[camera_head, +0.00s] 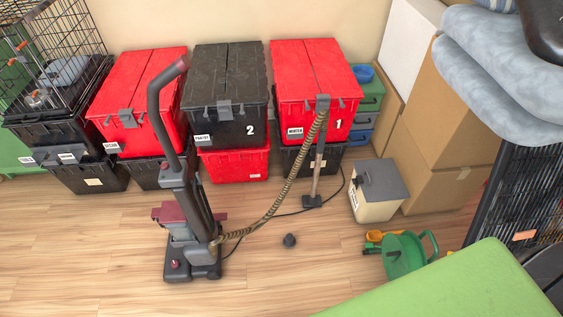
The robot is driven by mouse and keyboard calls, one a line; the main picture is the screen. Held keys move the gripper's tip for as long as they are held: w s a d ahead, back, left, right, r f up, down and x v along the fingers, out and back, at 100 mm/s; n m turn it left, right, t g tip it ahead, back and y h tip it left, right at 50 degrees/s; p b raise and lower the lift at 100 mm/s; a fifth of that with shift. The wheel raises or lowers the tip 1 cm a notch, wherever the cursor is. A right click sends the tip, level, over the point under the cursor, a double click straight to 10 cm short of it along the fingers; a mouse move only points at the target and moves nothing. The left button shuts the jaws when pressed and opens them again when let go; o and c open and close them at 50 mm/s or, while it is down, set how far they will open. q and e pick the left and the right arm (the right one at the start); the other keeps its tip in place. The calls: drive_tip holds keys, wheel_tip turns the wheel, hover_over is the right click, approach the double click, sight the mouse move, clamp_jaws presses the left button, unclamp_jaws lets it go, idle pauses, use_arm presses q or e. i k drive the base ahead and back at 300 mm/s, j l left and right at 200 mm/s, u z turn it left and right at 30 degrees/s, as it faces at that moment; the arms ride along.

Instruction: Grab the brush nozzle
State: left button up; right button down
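A small dark grey rounded piece (289,240), which looks like the brush nozzle, lies alone on the wooden floor. It is too small to make out bristles. An upright vacuum cleaner (190,225) stands to its left. Its ribbed tan hose (270,207) runs up to a grey wand (317,165) with a dark floor head (312,201), standing against the stacked totes. Neither of my grippers is in view.
Red and black lidded totes (315,80) are stacked along the wall. A black cord (285,212) lies behind the small piece. Floor around the piece is clear.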

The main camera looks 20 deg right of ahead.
sight(290, 240)
drive_tip(key=z, duration=0.7)
